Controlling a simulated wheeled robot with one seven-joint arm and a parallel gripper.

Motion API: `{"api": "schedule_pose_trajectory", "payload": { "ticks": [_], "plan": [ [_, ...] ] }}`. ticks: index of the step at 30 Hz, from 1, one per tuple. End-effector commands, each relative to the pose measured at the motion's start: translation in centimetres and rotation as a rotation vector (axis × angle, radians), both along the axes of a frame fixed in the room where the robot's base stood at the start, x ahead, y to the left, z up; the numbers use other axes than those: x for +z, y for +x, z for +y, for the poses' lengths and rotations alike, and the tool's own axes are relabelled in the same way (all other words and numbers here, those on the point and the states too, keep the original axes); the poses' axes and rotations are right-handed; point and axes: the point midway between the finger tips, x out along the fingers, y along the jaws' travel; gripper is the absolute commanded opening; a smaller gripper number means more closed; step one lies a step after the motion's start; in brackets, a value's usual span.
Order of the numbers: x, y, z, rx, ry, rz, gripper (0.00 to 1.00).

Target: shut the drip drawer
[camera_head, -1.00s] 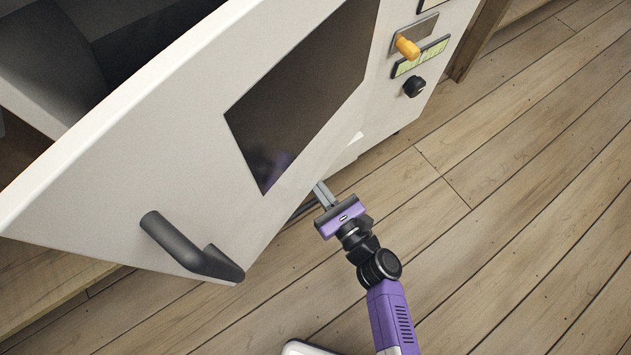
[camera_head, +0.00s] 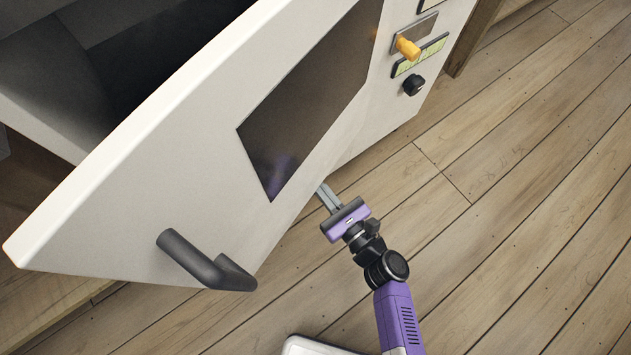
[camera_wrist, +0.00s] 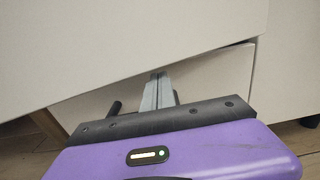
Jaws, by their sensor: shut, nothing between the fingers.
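The drip drawer (camera_wrist: 215,82) shows in the wrist view as a pale front panel low on the white cabinet, under the slanted lower edge of the door. A dark handle (camera_wrist: 115,107) shows in front of it, partly hidden by my gripper (camera_wrist: 158,76). My gripper is shut and empty, its fingertips at the drawer front; I cannot tell whether they touch. In the head view my gripper (camera_head: 322,188) is just below the door's lower edge, and the door hides the drawer. I cannot tell how far out the drawer stands.
The cabinet door (camera_head: 200,170) hangs open above and left of my gripper, with a dark window and a dark bar handle (camera_head: 205,262). An orange knob (camera_head: 408,47) and a black knob (camera_head: 413,85) are on the cabinet front. The wooden floor (camera_head: 500,220) to the right is clear.

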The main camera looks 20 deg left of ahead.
Motion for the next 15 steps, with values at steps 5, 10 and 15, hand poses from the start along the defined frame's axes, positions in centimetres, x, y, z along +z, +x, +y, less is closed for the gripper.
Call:
{"api": "schedule_pose_trajectory", "payload": {
  "ticks": [5,10,15],
  "plan": [
    [0.2,-1.3,-1.9,-0.001,-0.002,0.001,0.0],
    [0.2,-3.1,-4.2,-0.002,-0.002,0.002,0.0],
    [0.2,-4.8,-6.4,-0.002,-0.001,0.002,0.0]
  ]
}}
